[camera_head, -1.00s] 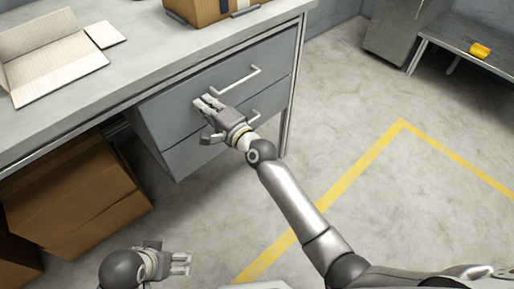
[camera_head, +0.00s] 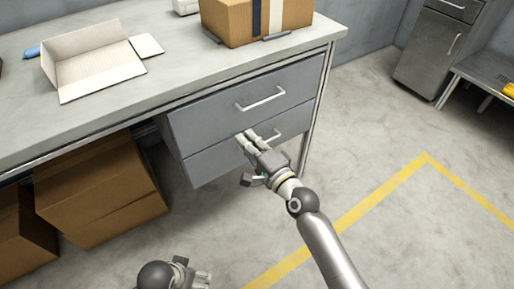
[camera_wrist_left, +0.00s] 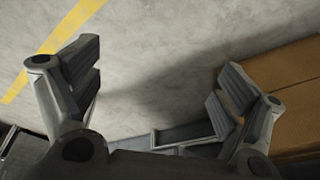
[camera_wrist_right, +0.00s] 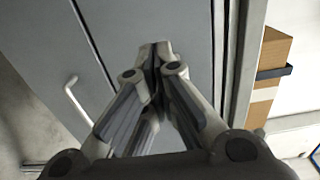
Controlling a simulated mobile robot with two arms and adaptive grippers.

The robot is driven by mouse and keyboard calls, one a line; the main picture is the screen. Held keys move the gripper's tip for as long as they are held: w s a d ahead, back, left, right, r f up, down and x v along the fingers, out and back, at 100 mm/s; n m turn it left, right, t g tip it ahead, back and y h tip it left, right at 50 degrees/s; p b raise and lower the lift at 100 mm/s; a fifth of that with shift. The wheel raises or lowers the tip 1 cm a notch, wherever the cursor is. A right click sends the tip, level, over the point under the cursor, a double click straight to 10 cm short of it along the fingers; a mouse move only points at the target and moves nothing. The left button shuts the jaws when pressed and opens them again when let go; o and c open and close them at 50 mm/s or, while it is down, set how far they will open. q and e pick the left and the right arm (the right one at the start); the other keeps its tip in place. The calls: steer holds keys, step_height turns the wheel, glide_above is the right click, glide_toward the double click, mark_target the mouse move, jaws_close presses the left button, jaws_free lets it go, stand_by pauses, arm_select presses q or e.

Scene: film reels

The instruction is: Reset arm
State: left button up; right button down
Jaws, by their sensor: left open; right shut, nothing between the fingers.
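My right gripper (camera_head: 257,141) is in front of the grey drawer unit (camera_head: 215,118) under the desk, near the lower drawer's handle (camera_head: 279,140). Its fingers are together and empty; they also show closed in the right wrist view (camera_wrist_right: 155,55). I cannot tell from the head view whether the fingertips touch the drawer front. Both drawers look closed. My left gripper (camera_head: 207,280) is low at the bottom edge of the head view. In the left wrist view (camera_wrist_left: 155,90) its fingers are spread wide with nothing between them, above the floor.
The desk top (camera_head: 180,45) bears an open white box (camera_head: 95,72) and a taped cardboard box (camera_head: 240,25). Cardboard boxes (camera_head: 100,195) are stacked beneath the desk. A metal cabinet (camera_head: 430,55) and bench are at the far right. The floor with yellow lines (camera_head: 380,195) is clear.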

arm_select(q)
step_height(320, 180, down, 6)
steer(key=s+p, duration=0.3)
steer(key=p, duration=0.3)
arm_select(e)
steer(key=s+d+f+n+g+h, duration=0.5)
steer(key=s+d+f+n+g, duration=0.15)
steer(key=s+d+f, duration=0.75)
steer(key=s+d+f+n+g+h, duration=0.6)
steer(key=s+d+f, duration=0.5)
steer(key=s+f, duration=0.6)
arm_select(q)
steer(key=s+a+f+g+p, duration=0.1)
steer(key=s+f+p, duration=0.1)
steer(key=s+p, duration=0.4)
steer(key=s+a+f+g+p, duration=0.1)
steer(key=s+a+f+p, duration=0.1)
steer(key=s+p, duration=0.5)
steer(key=s, duration=0.4)
steer(key=shift+f, duration=0.4)
arm_select(e)
steer(key=s+d+f, duration=0.1)
steer(key=s+f, duration=0.1)
steer(key=s, duration=0.6)
steer(key=s+d+f+g, duration=0.1)
steer(key=s+d+f, duration=0.1)
steer(key=s, duration=0.7)
steer(key=shift+s+f+n, duration=0.2)
steer(key=shift+f+n, duration=0.15)
